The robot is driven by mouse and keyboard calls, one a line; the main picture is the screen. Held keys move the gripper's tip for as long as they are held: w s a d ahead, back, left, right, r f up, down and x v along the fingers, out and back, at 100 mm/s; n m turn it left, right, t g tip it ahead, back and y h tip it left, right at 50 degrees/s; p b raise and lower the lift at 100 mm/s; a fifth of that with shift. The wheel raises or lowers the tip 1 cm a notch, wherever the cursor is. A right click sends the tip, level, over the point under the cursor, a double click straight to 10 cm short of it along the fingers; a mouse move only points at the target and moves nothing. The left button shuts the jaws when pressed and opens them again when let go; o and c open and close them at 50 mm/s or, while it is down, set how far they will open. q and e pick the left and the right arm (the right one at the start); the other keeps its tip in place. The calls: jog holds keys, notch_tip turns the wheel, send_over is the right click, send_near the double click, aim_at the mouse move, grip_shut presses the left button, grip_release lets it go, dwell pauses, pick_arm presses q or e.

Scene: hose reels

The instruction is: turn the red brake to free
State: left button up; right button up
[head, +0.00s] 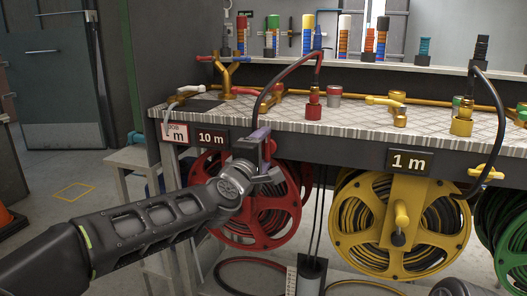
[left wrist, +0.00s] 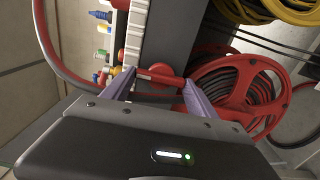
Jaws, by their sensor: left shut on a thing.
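The red hose reel (head: 287,204) hangs under the bench, left of the yellow reel. My left gripper (head: 266,153) is in front of its upper part, just below the bench edge, and hides most of the brake in the head view. In the left wrist view, the red brake (left wrist: 160,76) is a short red bar lying between the two purple-grey fingers of my left gripper (left wrist: 158,88), which is shut on it. The red reel (left wrist: 222,70) also shows there, just right of the fingers.
The bench (head: 350,118) carries brass pipes, valves and a black hose arching over its top. The yellow reel (head: 357,239) and green reel (head: 512,250) hang to the right. A 10 m sign (head: 213,137) is on the bench edge. A stool (head: 130,157) stands at left.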

pick_arm(q)
jog(key=o, duration=1.4)
jog(key=shift+c, duration=0.2)
jog(key=v, duration=0.7)
jog(key=shift+s, duration=0.35)
jog(key=shift+a, duration=0.1)
